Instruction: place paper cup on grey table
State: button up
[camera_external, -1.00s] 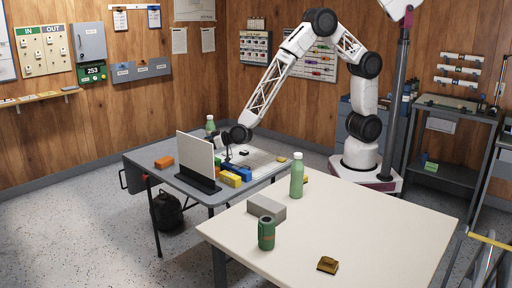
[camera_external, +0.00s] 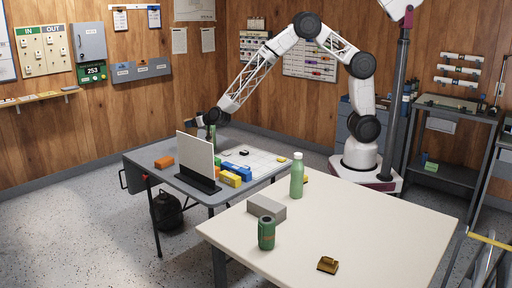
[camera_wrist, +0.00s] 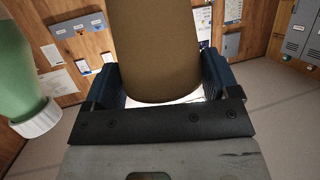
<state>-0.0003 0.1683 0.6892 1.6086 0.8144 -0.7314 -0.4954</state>
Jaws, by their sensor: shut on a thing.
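The brown paper cup (camera_wrist: 155,50) fills the middle of the wrist view, between the two dark fingers of my gripper (camera_wrist: 163,85), which is shut on it. In the external view my gripper (camera_external: 198,122) is above the far edge of the grey table (camera_external: 160,176). There the cup (camera_external: 190,127) shows only as a small brownish patch beside the gripper. Its inside and far end are hidden.
A green bottle (camera_wrist: 20,75) with a white cap is close to the gripper at left. A cream table (camera_external: 345,220) in front holds a bottle, can and grey block.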

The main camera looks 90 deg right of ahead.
aim_at(194, 132)
jog(key=shift+w+d, duration=0.1)
jog(key=shift+d, duration=0.55)
jog(key=shift+f, duration=0.1)
jog(key=shift+f, duration=3)
jog(key=shift+f, duration=1.85)
jog(key=shift+f, duration=0.1)
jog(key=o, duration=0.8)
jog(key=shift+c, duration=0.2)
